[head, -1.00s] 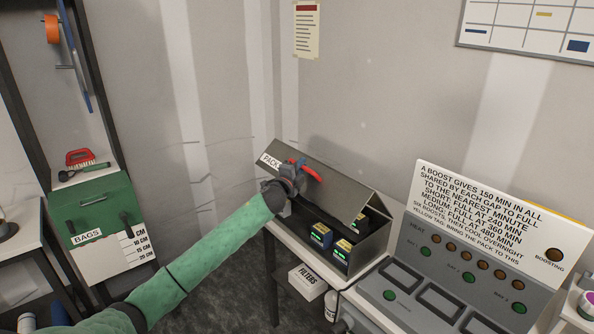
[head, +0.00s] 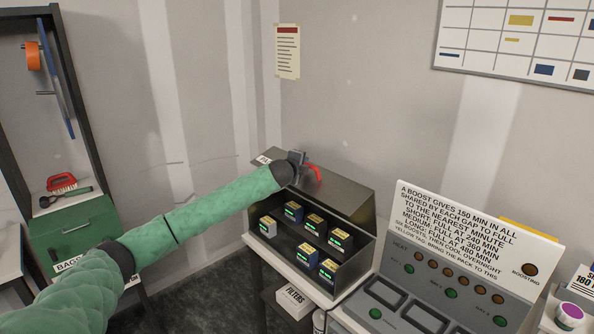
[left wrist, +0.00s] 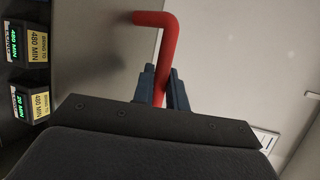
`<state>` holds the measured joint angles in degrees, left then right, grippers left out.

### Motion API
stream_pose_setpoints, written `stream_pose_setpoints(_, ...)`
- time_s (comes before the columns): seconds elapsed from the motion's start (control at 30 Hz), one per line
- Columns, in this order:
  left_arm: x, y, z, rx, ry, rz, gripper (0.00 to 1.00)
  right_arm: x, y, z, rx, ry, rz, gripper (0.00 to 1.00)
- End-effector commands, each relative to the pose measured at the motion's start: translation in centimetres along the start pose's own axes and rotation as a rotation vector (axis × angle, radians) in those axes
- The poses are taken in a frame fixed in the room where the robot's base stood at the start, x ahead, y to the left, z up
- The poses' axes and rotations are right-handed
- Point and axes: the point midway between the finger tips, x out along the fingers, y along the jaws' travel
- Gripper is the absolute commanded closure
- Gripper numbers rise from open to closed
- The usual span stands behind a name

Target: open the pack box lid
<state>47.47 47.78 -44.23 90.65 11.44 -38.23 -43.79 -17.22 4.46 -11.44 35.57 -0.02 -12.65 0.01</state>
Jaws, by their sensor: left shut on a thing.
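The pack box (head: 300,285) stands on the bench at the centre of the head view. Its grey lid (head: 345,197) is raised and leans back, so the inside shows. Several battery packs (head: 314,222) with green displays sit inside in rows. My left gripper (head: 299,160) is at the lid's upper left part. It is shut on the red lid handle (head: 314,172). In the left wrist view the two fingers (left wrist: 163,88) close around the red bar (left wrist: 168,55). My right gripper is not in view.
A grey charger panel (head: 440,280) with a sloped text sign (head: 470,225) stands right of the box. A green bags box (head: 85,230) is at the left. A filters carton (head: 293,301) sits below the bench. The wall is behind the lid.

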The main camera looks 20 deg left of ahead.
Motion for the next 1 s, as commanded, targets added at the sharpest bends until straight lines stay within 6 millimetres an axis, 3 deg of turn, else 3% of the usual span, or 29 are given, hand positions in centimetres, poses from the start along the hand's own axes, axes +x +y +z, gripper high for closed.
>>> stream_pose_setpoints(0.5,4.8,-4.0,-2.1,0.082,0.000,0.202,1.00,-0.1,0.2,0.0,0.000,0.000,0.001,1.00)
stream_pose_setpoints(1.0,10.1,-6.2,-4.2,0.164,0.000,0.402,1.00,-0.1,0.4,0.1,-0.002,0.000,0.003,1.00)
